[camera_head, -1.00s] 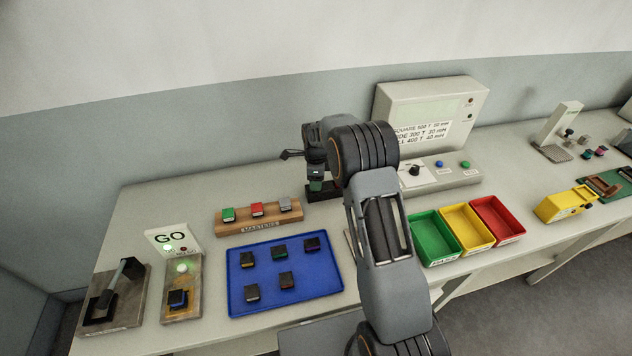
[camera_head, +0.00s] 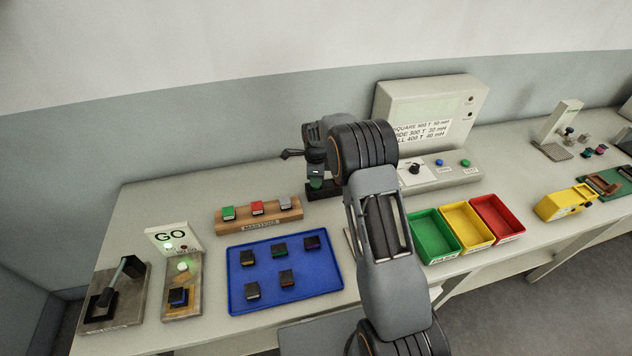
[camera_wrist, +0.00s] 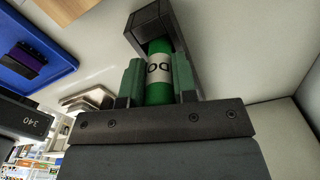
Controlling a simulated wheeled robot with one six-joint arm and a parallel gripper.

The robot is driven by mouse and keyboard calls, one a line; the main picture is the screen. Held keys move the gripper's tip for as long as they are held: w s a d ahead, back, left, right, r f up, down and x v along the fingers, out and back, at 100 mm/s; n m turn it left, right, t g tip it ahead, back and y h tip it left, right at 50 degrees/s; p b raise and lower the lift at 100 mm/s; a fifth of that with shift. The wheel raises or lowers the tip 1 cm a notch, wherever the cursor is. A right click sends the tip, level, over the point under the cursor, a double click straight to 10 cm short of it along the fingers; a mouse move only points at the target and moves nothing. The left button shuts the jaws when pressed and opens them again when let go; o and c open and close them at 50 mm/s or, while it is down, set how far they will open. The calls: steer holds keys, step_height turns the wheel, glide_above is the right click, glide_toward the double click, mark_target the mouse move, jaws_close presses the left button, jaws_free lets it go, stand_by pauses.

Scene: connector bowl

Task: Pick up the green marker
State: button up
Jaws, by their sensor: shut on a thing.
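The green marker (camera_wrist: 159,90) shows in the wrist view as a green cylinder with a white lettered label. Its far end sits in a dark block-shaped holder (camera_wrist: 152,28). My gripper (camera_wrist: 158,82) is shut on the marker, with one green-grey finger on each side of it. In the head view my gripper (camera_head: 316,183) is at the back of the table, right of the wooden rack, over the dark holder (camera_head: 322,193). The marker shows there only as a small green patch, mostly hidden by my gripper.
A wooden rack (camera_head: 262,225) with green, red and grey blocks stands left of my gripper. A blue tray (camera_head: 308,291) with several dark connectors lies in front. A green bin (camera_head: 434,252), a yellow bin (camera_head: 475,238) and a red bin (camera_head: 510,232) stand to the right. A console (camera_head: 420,110) rises behind.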

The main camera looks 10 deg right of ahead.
steer(key=shift+r+b, duration=0.4)
steer(key=shift+r, duration=0.15)
steer(key=shift+s+a+r+b, duration=0.85)
steer(key=shift+s+r, duration=1.15)
steer(key=shift+s, duration=0.2)
steer(key=shift+s+a+r+b, duration=0.75)
steer(key=shift+s+a+r, duration=0.1)
steer(key=shift+s+r, duration=1.2)
steer(key=shift+s+a+r+b, duration=0.85)
steer(key=shift+s+r, duration=1.05)
steer(key=shift+s, duration=0.4)
steer(key=o, duration=0.3)
steer(key=shift+c, duration=0.7)
